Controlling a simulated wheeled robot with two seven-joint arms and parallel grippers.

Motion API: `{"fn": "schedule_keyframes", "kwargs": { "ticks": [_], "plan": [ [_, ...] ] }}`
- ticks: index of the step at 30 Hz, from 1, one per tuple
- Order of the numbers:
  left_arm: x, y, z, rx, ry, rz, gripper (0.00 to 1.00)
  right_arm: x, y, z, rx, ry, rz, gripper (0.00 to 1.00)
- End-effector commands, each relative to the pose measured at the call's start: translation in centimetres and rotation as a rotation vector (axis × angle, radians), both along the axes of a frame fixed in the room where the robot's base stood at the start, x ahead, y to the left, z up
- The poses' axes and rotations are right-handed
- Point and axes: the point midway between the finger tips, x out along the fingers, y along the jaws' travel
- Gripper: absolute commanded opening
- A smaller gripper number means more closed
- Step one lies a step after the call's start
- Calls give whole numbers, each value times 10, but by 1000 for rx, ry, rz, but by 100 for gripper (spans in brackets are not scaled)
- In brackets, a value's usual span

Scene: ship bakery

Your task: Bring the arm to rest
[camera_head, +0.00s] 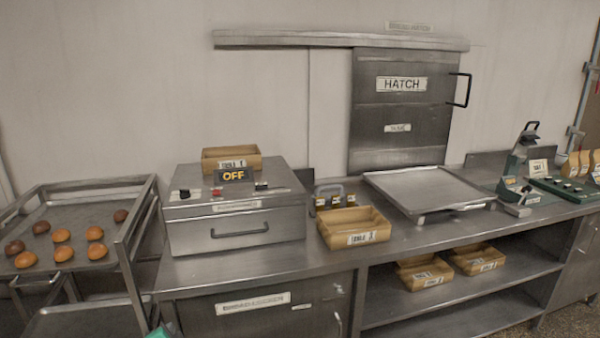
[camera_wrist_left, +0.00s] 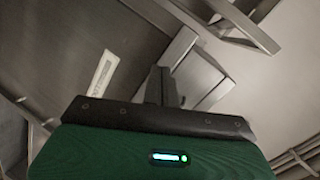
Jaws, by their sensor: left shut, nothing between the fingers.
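My left gripper (camera_wrist_left: 160,80) shows in the left wrist view with its dark fingers together and nothing between them. Its green housing fills the bottom of that view. In the head view only a small green piece of my left gripper (camera_head: 159,332) shows at the bottom edge, in front of the counter's left end. It appears low, beside the lower cabinet and the rack. My right arm and gripper are in neither view.
A rack with a tray (camera_head: 72,217) of several buns stands at left. The steel counter (camera_head: 270,265) holds a drawer box (camera_head: 235,238), a wooden crate (camera_head: 352,239) and a raised plate (camera_head: 428,188). Wooden crates (camera_head: 425,274) sit on the shelf below. The hatch (camera_head: 400,112) is behind.

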Motion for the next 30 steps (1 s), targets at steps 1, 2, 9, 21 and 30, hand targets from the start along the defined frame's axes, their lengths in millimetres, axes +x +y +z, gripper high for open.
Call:
{"fn": "schedule_keyframes", "kwargs": {
  "ticks": [1, 2, 9, 21, 30],
  "plan": [
    [-29, -9, -15, -79, 43, 24, 0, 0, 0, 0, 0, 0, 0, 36],
    [-44, -14, -23, -127, 68, 42, 0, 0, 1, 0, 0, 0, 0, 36],
    [-176, -54, -66, -475, 298, 187, 0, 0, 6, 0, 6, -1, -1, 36],
    [-320, -99, -68, -779, 575, 352, 0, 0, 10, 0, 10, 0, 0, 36],
    [-386, -118, -53, -890, 713, 429, 0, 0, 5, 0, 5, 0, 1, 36]
  ]
}}
